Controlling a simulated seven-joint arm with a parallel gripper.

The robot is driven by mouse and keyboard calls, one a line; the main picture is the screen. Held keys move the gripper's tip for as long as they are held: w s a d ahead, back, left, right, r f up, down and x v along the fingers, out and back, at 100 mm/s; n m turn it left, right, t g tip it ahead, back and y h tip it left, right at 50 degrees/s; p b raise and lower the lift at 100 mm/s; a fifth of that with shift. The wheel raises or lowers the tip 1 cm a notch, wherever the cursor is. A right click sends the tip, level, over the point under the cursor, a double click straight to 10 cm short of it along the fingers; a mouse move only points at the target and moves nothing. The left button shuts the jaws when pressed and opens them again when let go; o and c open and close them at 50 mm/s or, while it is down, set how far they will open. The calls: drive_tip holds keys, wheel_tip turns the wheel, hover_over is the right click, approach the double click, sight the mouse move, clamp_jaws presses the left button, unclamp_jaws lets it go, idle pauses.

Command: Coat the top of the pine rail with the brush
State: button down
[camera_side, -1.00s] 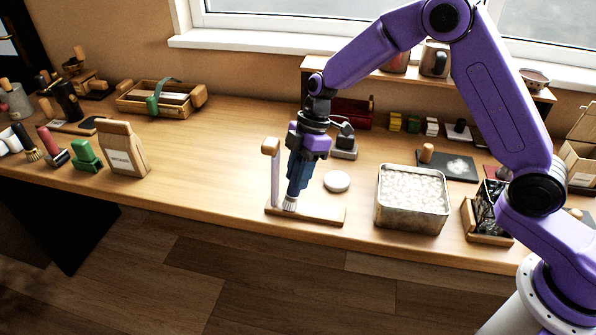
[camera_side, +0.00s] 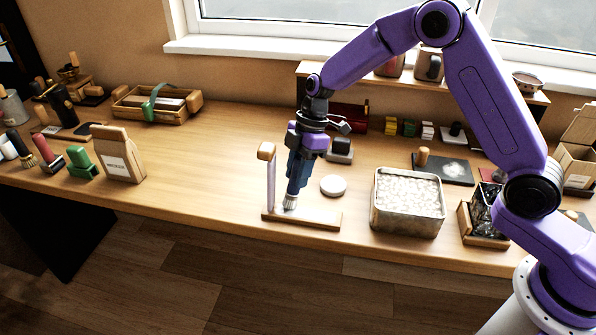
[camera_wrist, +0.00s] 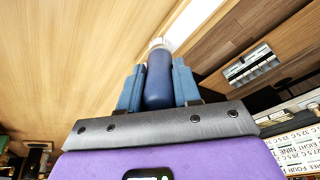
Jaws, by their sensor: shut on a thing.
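My gripper (camera_side: 300,178) points down near the front edge of the bench and is shut on the brush. The brush has a blue handle (camera_wrist: 158,80) between my fingers in the wrist view and pale bristles (camera_side: 290,203) at its lower end. The bristles are at the top of the pine rail (camera_side: 322,221), nearer its left end, and appear to touch it. The rail is a long low wooden bar; a pale strip (camera_wrist: 200,18) shows beside the bristles in the wrist view. Whether this strip is coating is unclear.
A pale upright post with a wooden top (camera_side: 267,152) stands close left of my gripper. A white round disc (camera_side: 333,186) lies behind the rail. A metal tin (camera_side: 405,220) with pale contents stands to the right.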

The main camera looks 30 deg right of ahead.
drive_tip(key=shift+s+a+r, duration=0.1)
drive_tip(key=shift+s+a, duration=0.75)
drive_tip(key=shift+a, duration=0.05)
drive_tip(key=shift+w, duration=0.15)
drive_tip(key=shift+w+a, duration=0.1)
drive_tip(key=shift+w, duration=0.75)
drive_tip(key=shift+s+d, duration=1.05)
drive_tip(key=shift+s, duration=0.05)
drive_tip(key=shift+r, duration=2.5)
